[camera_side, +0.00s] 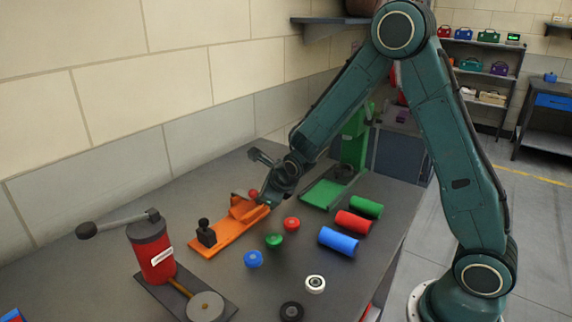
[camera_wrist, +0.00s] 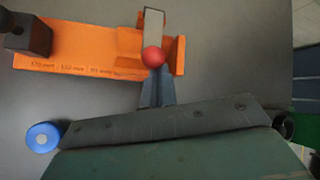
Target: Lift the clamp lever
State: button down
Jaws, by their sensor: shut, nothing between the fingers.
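The orange clamp fixture (camera_side: 232,230) lies on the bench and also shows in the wrist view (camera_wrist: 80,62). Its clamp lever (camera_wrist: 153,28) is a pale bar with a red ball (camera_wrist: 153,57) at its end; the ball also shows in the side view (camera_side: 253,194). A black block with a knob (camera_side: 206,234) stands at the fixture's left end. My gripper (camera_side: 265,197) is shut and empty, low at the ball end of the lever. In the wrist view its fingers (camera_wrist: 157,90) are just below the ball and partly behind it; I cannot tell if they touch.
A red press (camera_side: 152,250) with a black-knobbed handle stands at front left. Red, green and blue knobs (camera_side: 253,259) sit in front of the fixture. Red, green and blue cylinders (camera_side: 338,241) lie at right. A green fixture (camera_side: 322,194) is behind. The wall is left.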

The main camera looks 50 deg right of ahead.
aim_at(243, 191)
jog(key=shift+w+r+g, duration=0.2)
jog(key=shift+r+g, duration=0.3)
jog(key=shift+g, duration=0.2)
dwell(0.3)
jog(key=shift+w+r+g, duration=0.15)
jog(key=shift+r+g, duration=0.15)
jog(key=shift+w+r, duration=0.45)
jog(key=shift+r, duration=0.2)
jog(key=shift+w+r+g, duration=0.4)
jog(key=shift+r+g, duration=0.05)
jog(key=shift+g, duration=0.35)
jog(key=shift+w+r+g, duration=0.4)
jog(key=shift+g, duration=0.4)
jog(key=shift+w+r+n+g, duration=0.2)
jog(key=shift+w+r+g, duration=0.15)
jog(key=shift+w+g, duration=0.3)
jog(key=shift+w+r+n+g, duration=0.2)
jog(key=shift+w+r+g, duration=0.2)
jog(key=shift+g, duration=0.45)
jog(key=shift+w+r, duration=0.15)
jog(key=shift+w, duration=0.4)
jog(key=shift+w+r, duration=0.15)
jog(key=shift+w, duration=0.35)
jog(key=shift+w+a+r, duration=0.1)
jog(key=shift+w+r, duration=0.05)
jog(key=shift+w, duration=1.25)
jog(key=shift+s, duration=0.3)
